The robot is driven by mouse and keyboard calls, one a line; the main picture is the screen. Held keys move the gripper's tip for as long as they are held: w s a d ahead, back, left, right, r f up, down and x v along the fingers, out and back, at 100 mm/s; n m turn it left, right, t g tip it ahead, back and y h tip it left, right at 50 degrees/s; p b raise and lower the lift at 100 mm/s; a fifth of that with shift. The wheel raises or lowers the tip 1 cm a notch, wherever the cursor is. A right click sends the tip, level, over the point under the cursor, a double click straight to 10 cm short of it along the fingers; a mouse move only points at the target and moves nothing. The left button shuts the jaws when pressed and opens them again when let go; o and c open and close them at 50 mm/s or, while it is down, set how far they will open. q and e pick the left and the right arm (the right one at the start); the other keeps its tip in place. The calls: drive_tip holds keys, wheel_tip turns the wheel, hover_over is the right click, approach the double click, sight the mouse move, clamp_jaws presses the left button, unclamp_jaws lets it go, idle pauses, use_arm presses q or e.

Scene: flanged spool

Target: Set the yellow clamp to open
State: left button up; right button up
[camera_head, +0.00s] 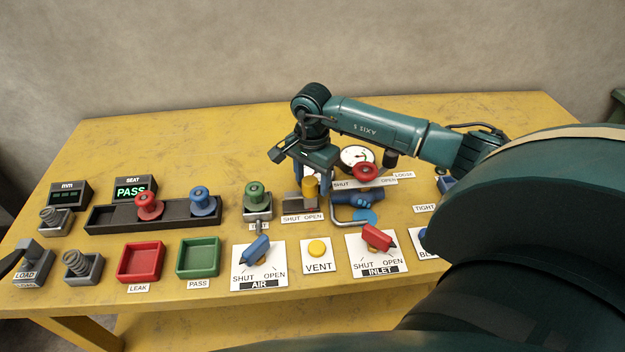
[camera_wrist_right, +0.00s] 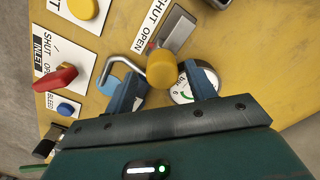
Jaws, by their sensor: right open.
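The yellow clamp (camera_head: 311,187) is a yellow cylindrical knob on a grey metal block with a SHUT OPEN label in front. In the right wrist view the yellow knob (camera_wrist_right: 160,70) appears towards the OPEN end of the label. Its foot is partly hidden, so I cannot tell its exact setting. My right gripper (camera_head: 311,183) is above the block, pointing down. Its blue fingers are open, one on each side of the knob; the right wrist view (camera_wrist_right: 164,84) shows gaps beside it.
A bent grey handle with a blue part (camera_head: 355,200) stands close right of the clamp. A red knob (camera_head: 365,172) and a gauge (camera_head: 357,156) are behind it. The green knob (camera_head: 257,193) is left; the AIR (camera_head: 255,250) and INLET (camera_head: 377,238) switches are in front.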

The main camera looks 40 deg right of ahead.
use_arm(q)
drive_tip(key=shift+w+d+b, duration=0.15)
drive_tip(key=shift+d+b, duration=0.15)
drive_tip(key=shift+b, duration=0.4)
use_arm(e)
wheel_tip(320, 180, up, 12)
drive_tip(key=shift+r, duration=0.15)
